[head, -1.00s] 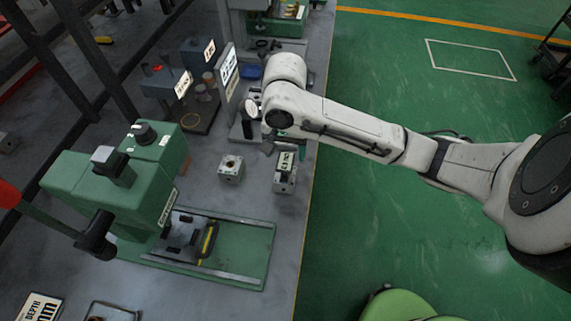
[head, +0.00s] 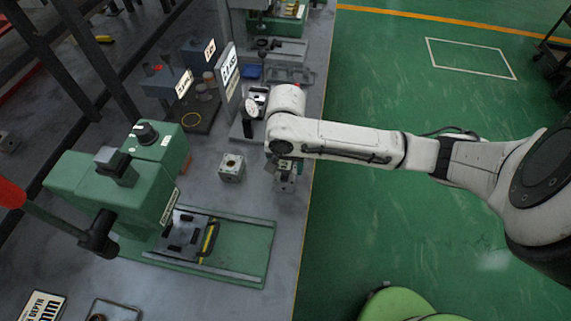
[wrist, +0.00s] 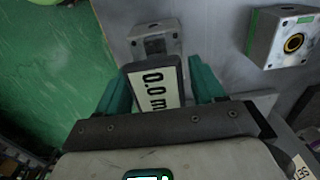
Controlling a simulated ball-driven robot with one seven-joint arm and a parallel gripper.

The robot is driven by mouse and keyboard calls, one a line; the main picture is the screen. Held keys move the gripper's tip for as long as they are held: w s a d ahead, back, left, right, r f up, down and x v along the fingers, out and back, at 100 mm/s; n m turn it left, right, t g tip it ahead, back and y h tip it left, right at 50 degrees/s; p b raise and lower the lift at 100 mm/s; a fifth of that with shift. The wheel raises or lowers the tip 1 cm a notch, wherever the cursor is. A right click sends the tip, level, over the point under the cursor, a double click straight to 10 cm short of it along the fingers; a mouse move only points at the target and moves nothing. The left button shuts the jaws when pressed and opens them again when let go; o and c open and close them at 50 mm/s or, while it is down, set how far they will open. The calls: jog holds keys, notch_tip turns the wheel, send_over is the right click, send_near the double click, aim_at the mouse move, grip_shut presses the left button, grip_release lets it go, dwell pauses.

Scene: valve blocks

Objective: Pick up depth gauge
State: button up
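The depth gauge (wrist: 156,88) is a dark-framed display with a pale face reading "0.0 m". In the wrist view it lies between the two teal fingers of my gripper (wrist: 158,68). The fingers are spread at its left and right sides, very close to it; I cannot tell whether they touch it. A grey metal block (wrist: 155,40) is just beyond the gauge. In the head view my wrist hides most of the gauge, and part of the block (head: 285,184) shows below my wrist at the bench's right edge.
A second metal block with a round bore (head: 231,168) stands just left; it also shows in the wrist view (wrist: 284,37). A green press (head: 120,185) is at the left front. A stand with a dial (head: 249,108) is close behind my wrist. Green floor (head: 400,230) lies right.

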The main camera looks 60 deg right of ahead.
jog(key=c, duration=1.1)
jog(key=shift+r, duration=0.55)
jog(key=s+a+r+p, duration=0.1)
jog(key=s+r, duration=0.3)
jog(key=s+r+p, duration=0.2)
jog(key=s+r, duration=0.2)
jog(key=s, duration=0.1)
jog(key=s+a+r+p, duration=0.1)
jog(key=s+r, duration=0.3)
jog(key=shift+s+a, duration=0.35)
